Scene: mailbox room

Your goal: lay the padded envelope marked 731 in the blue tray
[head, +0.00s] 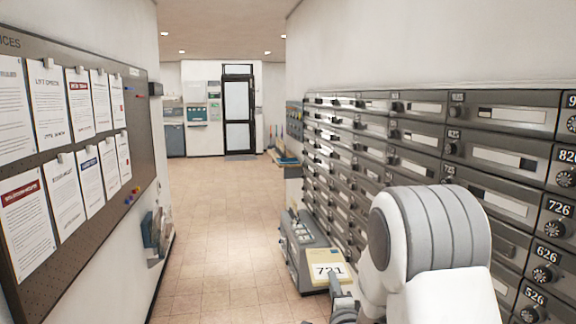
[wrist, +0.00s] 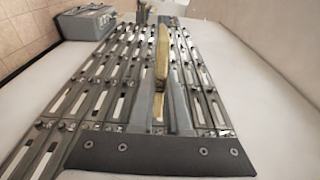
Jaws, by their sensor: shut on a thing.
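The padded envelope (head: 322,258) is tan with a white label reading 731, and it shows in front of the mailbox wall in the head view. In the wrist view the envelope (wrist: 162,55) appears edge-on as a thin tan strip between the fingers. My gripper (head: 340,285) is shut on it and holds it up; in the wrist view my gripper (wrist: 160,100) has a finger on each side of it. A small blue shape (head: 286,157) shows low at the far end of the mailboxes; I cannot tell whether it is the blue tray.
A grey machine (head: 302,236) stands low beside the mailboxes, behind the envelope in the head view. The mailbox wall (head: 420,138) runs along the right. A notice board (head: 75,145) and a wall rack (head: 157,235) are on the left. The tiled floor (head: 205,215) between is clear to a dark-framed door (head: 238,105).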

